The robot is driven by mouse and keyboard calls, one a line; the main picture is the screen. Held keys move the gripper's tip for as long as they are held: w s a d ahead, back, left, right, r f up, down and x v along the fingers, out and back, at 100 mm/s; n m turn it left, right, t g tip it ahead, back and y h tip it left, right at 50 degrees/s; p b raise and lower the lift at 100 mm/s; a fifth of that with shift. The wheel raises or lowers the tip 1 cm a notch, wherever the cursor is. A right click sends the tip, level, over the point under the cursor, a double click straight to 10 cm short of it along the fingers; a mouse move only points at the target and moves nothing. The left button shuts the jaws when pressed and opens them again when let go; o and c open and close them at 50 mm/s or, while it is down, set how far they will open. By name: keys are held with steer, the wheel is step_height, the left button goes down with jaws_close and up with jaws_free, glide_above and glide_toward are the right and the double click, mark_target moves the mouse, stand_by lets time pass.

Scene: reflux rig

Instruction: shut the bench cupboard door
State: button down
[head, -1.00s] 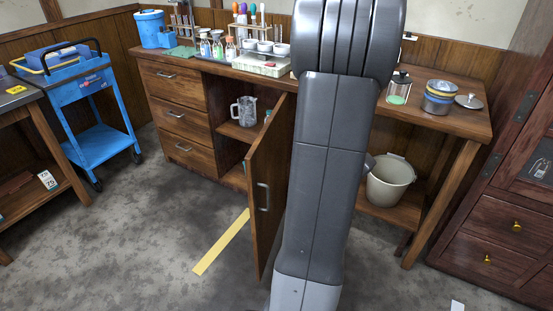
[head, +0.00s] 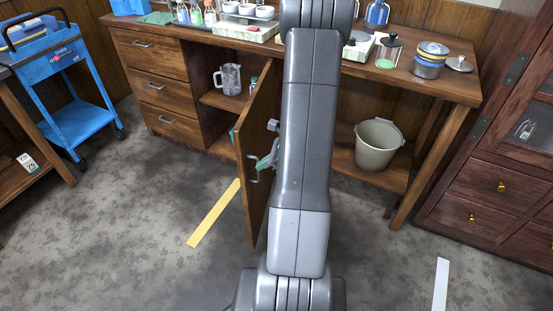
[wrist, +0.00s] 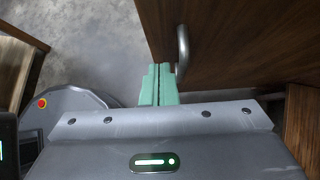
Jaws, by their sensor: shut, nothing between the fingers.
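The bench cupboard door (head: 262,125) is brown wood and stands wide open, jutting out from the bench. My gripper (head: 263,162) has green fingers, shut and empty, beside the handle at the door. In the wrist view the gripper (wrist: 158,70) lies just left of the handle's near end. I cannot tell whether the fingers touch the door. My arm hides part of the bench.
The cupboard opening holds a grey jug (head: 229,78) on a shelf. A bucket (head: 378,144) stands on the lower shelf at right. A yellow strip (head: 214,214) lies on the floor. A blue trolley (head: 78,120) is at left. The floor left of the door is clear.

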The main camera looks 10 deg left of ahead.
mark_target(245, 166)
steer(key=shift+w+a+r, duration=0.15)
steer(key=shift+a, duration=1.45)
steer(key=shift+a, duration=0.1)
